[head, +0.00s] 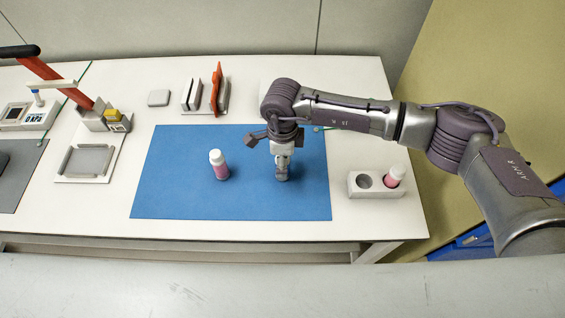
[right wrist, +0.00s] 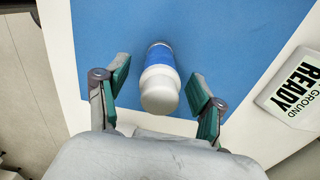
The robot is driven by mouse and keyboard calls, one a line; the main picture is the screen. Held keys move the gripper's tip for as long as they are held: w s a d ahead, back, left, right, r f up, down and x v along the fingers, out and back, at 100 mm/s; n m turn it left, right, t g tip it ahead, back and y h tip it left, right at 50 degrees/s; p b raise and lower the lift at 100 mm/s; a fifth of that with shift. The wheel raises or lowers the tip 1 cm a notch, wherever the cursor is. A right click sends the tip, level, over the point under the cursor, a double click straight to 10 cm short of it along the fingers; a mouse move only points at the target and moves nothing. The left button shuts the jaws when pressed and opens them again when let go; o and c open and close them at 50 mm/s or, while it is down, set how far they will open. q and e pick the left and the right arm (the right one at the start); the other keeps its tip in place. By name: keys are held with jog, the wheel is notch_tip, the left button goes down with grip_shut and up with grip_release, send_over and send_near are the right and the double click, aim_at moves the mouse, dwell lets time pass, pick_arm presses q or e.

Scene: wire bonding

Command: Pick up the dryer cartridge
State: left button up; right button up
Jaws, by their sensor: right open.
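A white cartridge with a blue band (right wrist: 160,78) is on the blue mat in the right wrist view, its white end toward the camera. My right gripper (right wrist: 161,84) is open, one green-padded finger on each side of it, with gaps on both sides. In the head view my right gripper (head: 282,174) points down low over the right part of the mat; the blue-banded cartridge cannot be made out there. My left gripper is in neither view.
A white two-hole block (head: 356,193) right of the blue mat (head: 170,190) holds another pink-banded cartridge (head: 393,176); its left hole is empty. A "GROUND READY" box (right wrist: 292,88) lies beside the mat. An orange-and-grey rack (head: 216,92) stands behind. The mat's left part is clear.

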grip_shut()
jog(key=shift+r, duration=0.15)
